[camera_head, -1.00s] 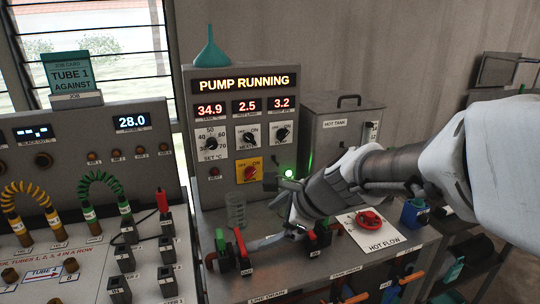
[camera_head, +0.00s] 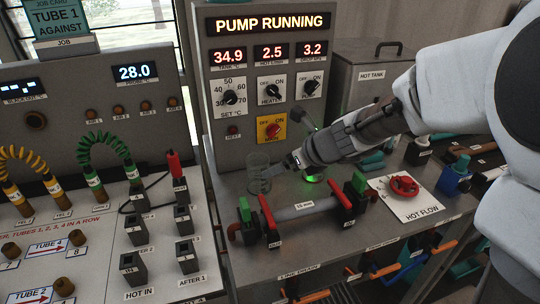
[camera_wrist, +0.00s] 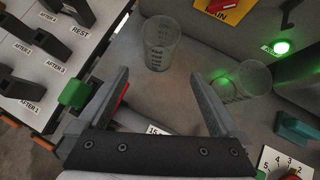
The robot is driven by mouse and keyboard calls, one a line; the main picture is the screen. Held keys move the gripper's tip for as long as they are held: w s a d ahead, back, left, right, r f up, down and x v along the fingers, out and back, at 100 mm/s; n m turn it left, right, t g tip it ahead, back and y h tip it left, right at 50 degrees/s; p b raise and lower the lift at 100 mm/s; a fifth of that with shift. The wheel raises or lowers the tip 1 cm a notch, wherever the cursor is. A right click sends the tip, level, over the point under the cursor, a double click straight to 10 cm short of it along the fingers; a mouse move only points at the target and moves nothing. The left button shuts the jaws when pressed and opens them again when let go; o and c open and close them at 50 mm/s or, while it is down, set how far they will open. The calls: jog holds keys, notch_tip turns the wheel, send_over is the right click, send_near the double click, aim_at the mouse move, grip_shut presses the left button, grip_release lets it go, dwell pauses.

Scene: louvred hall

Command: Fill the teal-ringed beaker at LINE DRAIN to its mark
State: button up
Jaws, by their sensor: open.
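A clear beaker (camera_head: 258,172) with dark markings stands upright on the bench in front of the pump panel; it also shows in the wrist view (camera_wrist: 160,46). A second clear glass vessel (camera_wrist: 247,78) is near the green light. I cannot make out a teal ring on either. My gripper (camera_head: 285,166) is open and empty, just right of the beaker in the head view; in the wrist view its fingers (camera_wrist: 158,74) point toward the beaker, apart from it. The LINE DRAIN label (camera_head: 298,272) is on the bench's front edge.
A pipe (camera_head: 305,210) with red and green handled valves crosses the bench in front of my gripper. The red HOT FLOW knob (camera_head: 404,186) is at the right. The HOT TANK (camera_head: 370,80) stands behind my arm. The panel (camera_head: 268,22) reads PUMP RUNNING.

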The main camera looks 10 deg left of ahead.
aim_at(258, 175)
jog(key=b+x, duration=0.3)
jog(key=x, duration=1.1)
jog(key=shift+w+a, duration=0.1)
jog(key=shift+a, duration=0.15)
jog(key=c, duration=1.3)
